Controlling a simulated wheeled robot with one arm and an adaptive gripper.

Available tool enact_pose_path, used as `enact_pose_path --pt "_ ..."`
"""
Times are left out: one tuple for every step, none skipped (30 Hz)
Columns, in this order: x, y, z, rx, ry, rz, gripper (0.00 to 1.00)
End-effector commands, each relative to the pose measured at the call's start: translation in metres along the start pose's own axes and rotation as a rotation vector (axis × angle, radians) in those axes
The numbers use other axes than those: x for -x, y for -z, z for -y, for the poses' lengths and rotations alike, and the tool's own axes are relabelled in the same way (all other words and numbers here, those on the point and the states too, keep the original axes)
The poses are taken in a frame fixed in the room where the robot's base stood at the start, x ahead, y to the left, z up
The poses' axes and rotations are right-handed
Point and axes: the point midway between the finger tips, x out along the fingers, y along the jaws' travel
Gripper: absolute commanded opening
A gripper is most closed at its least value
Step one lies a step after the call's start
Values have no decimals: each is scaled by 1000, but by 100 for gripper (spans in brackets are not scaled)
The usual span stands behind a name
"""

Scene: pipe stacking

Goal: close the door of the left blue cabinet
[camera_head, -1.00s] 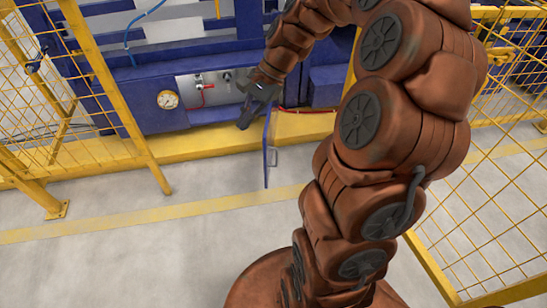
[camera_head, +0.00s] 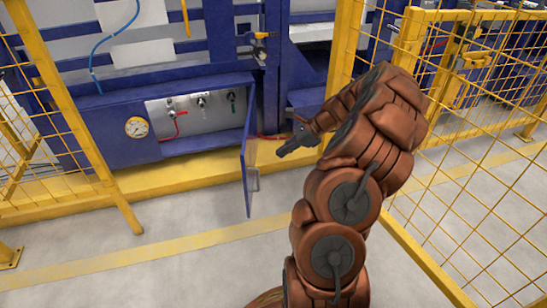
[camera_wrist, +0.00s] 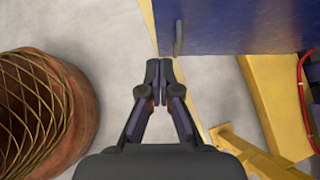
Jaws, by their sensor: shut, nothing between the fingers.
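The left blue cabinet (camera_head: 97,124) stands open in the head view, with a pressure gauge on its front and valves on the white panel inside. Its door (camera_head: 246,165) is swung out toward me, seen nearly edge-on, with a small handle (camera_head: 253,179) on its right-hand face. My gripper (camera_head: 281,152) is shut and empty, to the right of the door and apart from it. In the wrist view the shut fingertips (camera_wrist: 159,68) point toward the blue door (camera_wrist: 235,26), and the handle (camera_wrist: 178,38) lies just beyond them.
Yellow mesh fences stand left (camera_head: 75,110) and right (camera_head: 480,85). A yellow post (camera_head: 345,45) rises behind my arm. A yellow base beam (camera_head: 175,178) runs below the cabinet. A red hose (camera_wrist: 303,95) shows at right in the wrist view. The grey floor in front is clear.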

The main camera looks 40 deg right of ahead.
Motion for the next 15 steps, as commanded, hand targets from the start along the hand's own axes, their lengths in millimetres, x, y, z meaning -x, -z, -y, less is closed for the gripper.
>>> enact_pose_path --pt "-10 2 -1 1 -2 0 0" --pt "-15 2 0 1 -1 -1 0" --pt "-23 2 0 2 0 -1 0" --pt "-28 2 0 2 0 -1 0" --pt "-34 2 0 2 -1 -1 0" --pt "-41 2 0 2 -2 0 0" --pt "-46 2 -1 2 -3 0 0" --pt "-52 2 -1 2 -3 0 0" --pt "-59 2 -1 2 -4 0 0" --pt "-65 2 -1 2 -4 -1 0" --pt "-70 3 -1 2 -4 -1 0" --pt "-77 3 -1 2 -3 -1 0" --pt "-82 3 -1 2 -3 -1 0" --pt "-87 3 -1 1 -3 0 0" --pt "-93 0 -1 3 -4 0 0"
